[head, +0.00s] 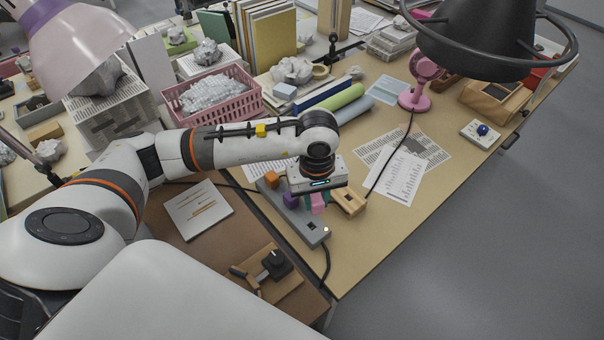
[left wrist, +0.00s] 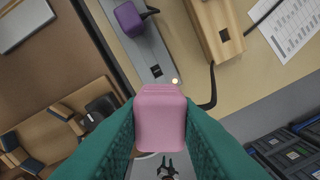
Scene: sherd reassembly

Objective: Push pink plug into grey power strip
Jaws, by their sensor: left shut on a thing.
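My left gripper (head: 316,205) is shut on the pink plug (head: 317,201), above the grey power strip (head: 313,232). In the left wrist view the pink plug (left wrist: 160,115) sits between the teal fingers (left wrist: 160,135), its underside hidden. The strip (left wrist: 148,50) shows beyond it, with a dark empty socket (left wrist: 156,71) and a small light (left wrist: 175,81) near its end. A purple plug (left wrist: 130,18) sits on the strip, and an orange plug (head: 271,179) is at its far end. Whether the pink plug touches the strip cannot be told. My right gripper is not recognisable in either view.
A wooden block with a square hole (head: 349,201) lies right of the strip. A black cable (head: 327,265) leaves the strip's near end. A wooden board with a black knob (head: 275,265) stands at the front left. Papers (head: 402,175) lie flat to the right.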

